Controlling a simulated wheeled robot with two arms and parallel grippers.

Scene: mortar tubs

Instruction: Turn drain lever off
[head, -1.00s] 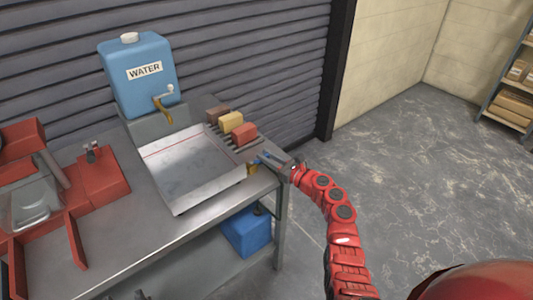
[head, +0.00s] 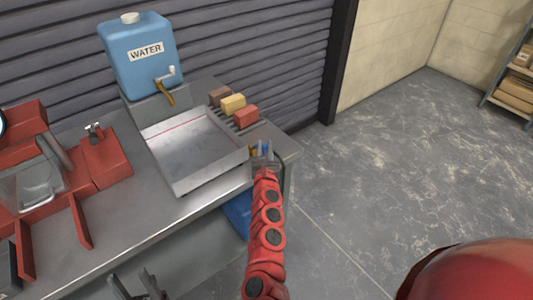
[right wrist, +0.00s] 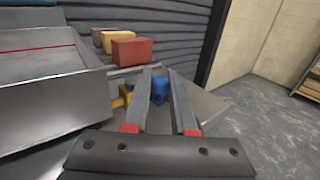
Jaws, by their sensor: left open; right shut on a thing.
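The drain valve is a brass fitting (head: 253,152) at the right front corner of the grey metal tray (head: 190,152). Its blue lever (right wrist: 160,88) shows between my right fingers in the right wrist view. My right gripper (head: 265,148) is shut on the blue lever, and its fingers point away from me. It also shows in the right wrist view (right wrist: 160,90). The brass part (right wrist: 125,95) is just left of the fingers and partly hidden by them. My left gripper (head: 140,285) is open and empty at the bottom edge of the head view.
A blue water tank (head: 143,60) with a spout stands behind the tray. Several coloured blocks (head: 233,104) sit on a rack right of it. Red equipment (head: 100,160) fills the bench's left. A blue container (head: 238,213) is below the bench. The floor at right is clear.

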